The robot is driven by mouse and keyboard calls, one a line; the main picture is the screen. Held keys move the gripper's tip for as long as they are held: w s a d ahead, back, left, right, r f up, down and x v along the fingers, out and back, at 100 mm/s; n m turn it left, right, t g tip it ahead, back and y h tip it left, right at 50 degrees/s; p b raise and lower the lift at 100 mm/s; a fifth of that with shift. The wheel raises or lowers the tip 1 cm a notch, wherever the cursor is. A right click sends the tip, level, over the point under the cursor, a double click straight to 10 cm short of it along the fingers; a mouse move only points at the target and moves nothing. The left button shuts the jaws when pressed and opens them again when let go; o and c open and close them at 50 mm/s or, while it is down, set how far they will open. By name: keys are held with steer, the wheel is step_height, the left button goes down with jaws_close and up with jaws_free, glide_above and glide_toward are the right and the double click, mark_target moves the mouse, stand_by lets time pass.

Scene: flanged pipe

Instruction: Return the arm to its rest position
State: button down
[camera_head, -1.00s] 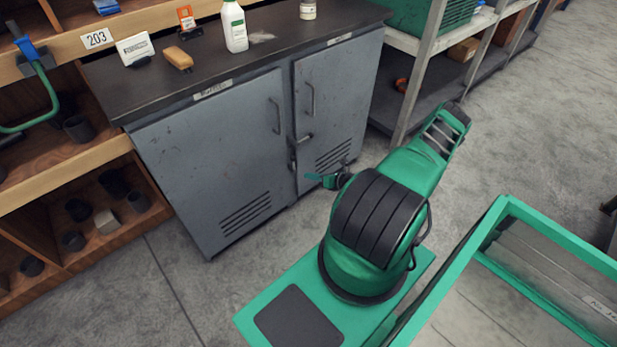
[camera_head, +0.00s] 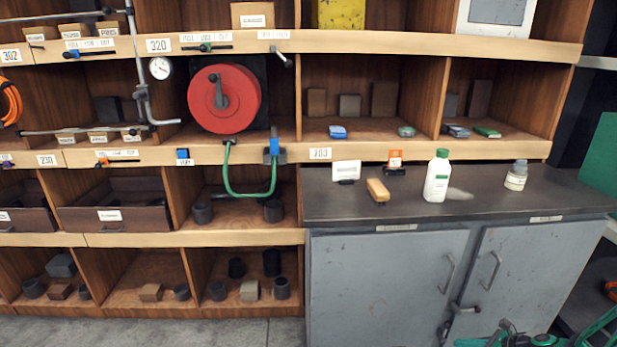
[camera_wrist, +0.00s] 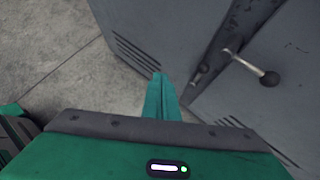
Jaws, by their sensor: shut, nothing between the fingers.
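My gripper (camera_wrist: 158,92) shows in the wrist view as green fingers closed together and empty. They point toward the lower part of the grey cabinet (camera_wrist: 165,35), apart from its door handle (camera_wrist: 248,66). In the head view, part of my green arm and gripper (camera_head: 478,341) shows at the bottom right edge, in front of the cabinet doors (camera_head: 385,285). Most of the arm is outside that view.
The dark worktop (camera_head: 330,212) holds a white bottle (camera_head: 437,178), a small jar (camera_head: 516,176) and a tan block (camera_head: 378,191). Wooden shelves (camera_head: 150,240) with a red hose reel (camera_head: 224,103) stand at left. Concrete floor (camera_wrist: 45,50) beside the cabinet is clear.

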steer(key=s+a+r+n+g+h, duration=0.1)
steer(key=s+a+r+n+g, duration=0.3)
steer(key=r, duration=0.6)
steer(key=s+r+n+g+h, duration=0.1)
steer(key=s+r+n+h, duration=0.1)
steer(key=r+n, duration=0.65)
steer(key=s+a+r+n+g+h, duration=0.1)
steer(key=s+a+r+n+g, duration=0.2)
steer(key=r, duration=1)
steer(key=s+a+r+n, duration=0.4)
steer(key=s+r, duration=0.3)
steer(key=s, duration=0.3)
steer(key=s+a+r+n+h, duration=0.1)
steer(key=s+a+r+n, duration=0.3)
steer(key=s+a+r, duration=0.2)
steer(key=s+r, duration=0.2)
steer(key=s, duration=0.2)
steer(key=shift+w+f+h, duration=0.2)
steer(key=shift+w+h, duration=0.1)
steer(key=shift+w, duration=0.35)
